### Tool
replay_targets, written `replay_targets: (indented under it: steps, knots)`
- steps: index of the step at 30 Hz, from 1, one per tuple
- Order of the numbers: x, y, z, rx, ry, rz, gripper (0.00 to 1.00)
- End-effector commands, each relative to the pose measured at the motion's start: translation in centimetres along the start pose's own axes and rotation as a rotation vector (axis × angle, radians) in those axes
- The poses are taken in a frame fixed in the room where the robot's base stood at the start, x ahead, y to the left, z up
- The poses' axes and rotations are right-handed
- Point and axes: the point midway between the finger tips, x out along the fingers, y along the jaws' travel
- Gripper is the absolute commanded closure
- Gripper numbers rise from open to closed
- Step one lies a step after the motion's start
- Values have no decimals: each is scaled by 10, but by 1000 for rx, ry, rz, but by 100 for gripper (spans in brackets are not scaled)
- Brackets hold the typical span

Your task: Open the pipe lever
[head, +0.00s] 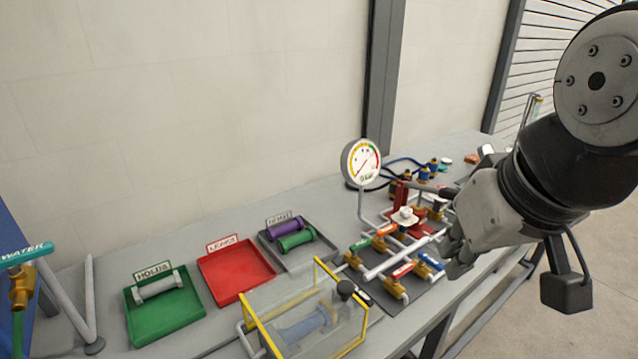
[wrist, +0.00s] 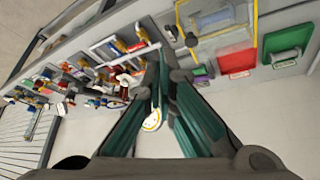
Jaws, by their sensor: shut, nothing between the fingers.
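A pipe skid (head: 385,285) sits on the bench at centre right, with white pipes and several small coloured levers. I see a green lever (head: 360,244), an orange lever (head: 385,231), a red lever (head: 402,270) and a blue lever (head: 432,261). Which one is the pipe lever, I cannot tell. My gripper (head: 452,252) is at the right edge of the skid, shut and empty, apparently above the bench. In the wrist view its fingers (wrist: 166,68) point toward the bench, with the skid pipes (wrist: 115,45) to their left. The fingers hide part of the skid.
A round pressure gauge (head: 361,162) stands on a thin pipe behind the skid. A clear box with yellow edges (head: 305,312) is left of it. Green (head: 190,318), red (head: 237,277) and grey (head: 322,262) trays line the bench. A wall is behind.

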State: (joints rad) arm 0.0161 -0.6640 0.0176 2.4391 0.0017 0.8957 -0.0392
Motion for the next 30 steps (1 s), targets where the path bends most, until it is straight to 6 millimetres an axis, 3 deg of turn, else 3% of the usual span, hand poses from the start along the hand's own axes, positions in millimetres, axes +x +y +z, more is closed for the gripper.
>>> replay_targets:
  steps: [14, 23, 30]
  knots:
    - [88, -2, -132, -189, -74, -11, 100]
    - [172, -4, -202, -297, -108, -58, 100]
    - [251, -3, -248, -368, -124, -113, 100]
